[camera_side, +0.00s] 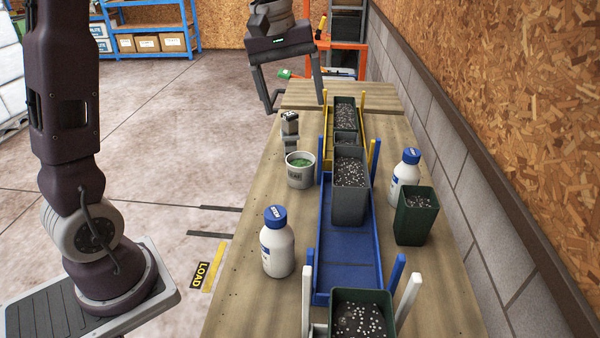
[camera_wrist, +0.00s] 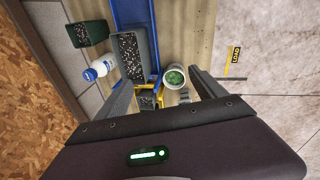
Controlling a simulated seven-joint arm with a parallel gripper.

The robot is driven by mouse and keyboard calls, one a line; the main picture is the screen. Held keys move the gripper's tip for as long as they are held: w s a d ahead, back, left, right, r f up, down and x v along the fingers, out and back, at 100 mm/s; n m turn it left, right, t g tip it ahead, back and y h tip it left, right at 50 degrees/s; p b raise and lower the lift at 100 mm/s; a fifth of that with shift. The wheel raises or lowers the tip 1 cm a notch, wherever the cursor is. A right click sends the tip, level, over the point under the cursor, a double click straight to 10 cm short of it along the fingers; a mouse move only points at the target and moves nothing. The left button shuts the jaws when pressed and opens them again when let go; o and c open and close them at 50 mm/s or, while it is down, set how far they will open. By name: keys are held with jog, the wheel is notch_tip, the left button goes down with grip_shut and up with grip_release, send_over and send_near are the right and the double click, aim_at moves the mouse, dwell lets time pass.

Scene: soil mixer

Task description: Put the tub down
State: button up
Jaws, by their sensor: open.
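A long grey tub (camera_side: 349,200) of dark soil with white specks stands upright in the far end of the blue tray (camera_side: 345,242). It also shows in the wrist view (camera_wrist: 132,72). A round pale tub (camera_side: 299,178) with green contents stands on the table left of the tray; it also shows in the wrist view (camera_wrist: 174,78). My gripper (camera_side: 295,108) is open and empty, raised over the far left edge of the table, apart from both tubs. Its spread fingers show in the wrist view (camera_wrist: 160,84).
A yellow tray (camera_side: 363,143) behind holds a green pot (camera_side: 345,114) and a smaller pot. White bottles (camera_side: 277,245) (camera_side: 405,178) flank the blue tray. A green pot (camera_side: 416,218) stands right, another (camera_side: 362,314) in front. A small upright device (camera_side: 290,128) stands behind the round tub.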

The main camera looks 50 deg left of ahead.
jog(key=w+a+f+n, duration=0.3)
jog(key=w+a+f, duration=0.1)
jog(key=w+f, duration=0.1)
jog(key=n+g, duration=0.2)
send_near(301, 171)
jog(key=w+a, duration=0.3)
jog(key=shift+h, duration=0.3)
jog(key=f, duration=0.8)
jog(key=d+f, duration=0.1)
jog(key=f, duration=0.3)
jog(key=shift+s+f, duration=0.3)
jog(key=shift+f, duration=0.1)
jog(key=c, duration=1.5)
notch_tip(301, 171, up, 18)
